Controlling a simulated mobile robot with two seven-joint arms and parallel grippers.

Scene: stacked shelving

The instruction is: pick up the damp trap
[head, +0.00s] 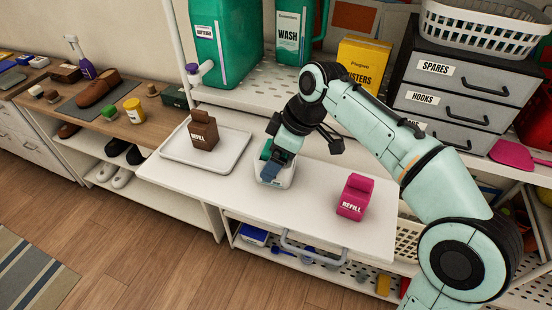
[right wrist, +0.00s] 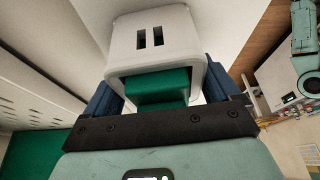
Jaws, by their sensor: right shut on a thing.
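The damp trap appears to be the white box with a green part (head: 275,180) on the white shelf board, in the middle of the head view. In the right wrist view the white box (right wrist: 178,28) shows two dark slots and a green block (right wrist: 157,88) in its opening. My right gripper (head: 271,166) reaches down to it, and its dark blue fingers are shut on the box from both sides. I cannot tell whether the box touches the board. My left gripper is not in view.
A pink refill pack (head: 355,197) stands to the right on the board (head: 312,213). Green jugs (head: 225,45), a yellow box (head: 362,62) and grey drawers (head: 449,70) stand behind.

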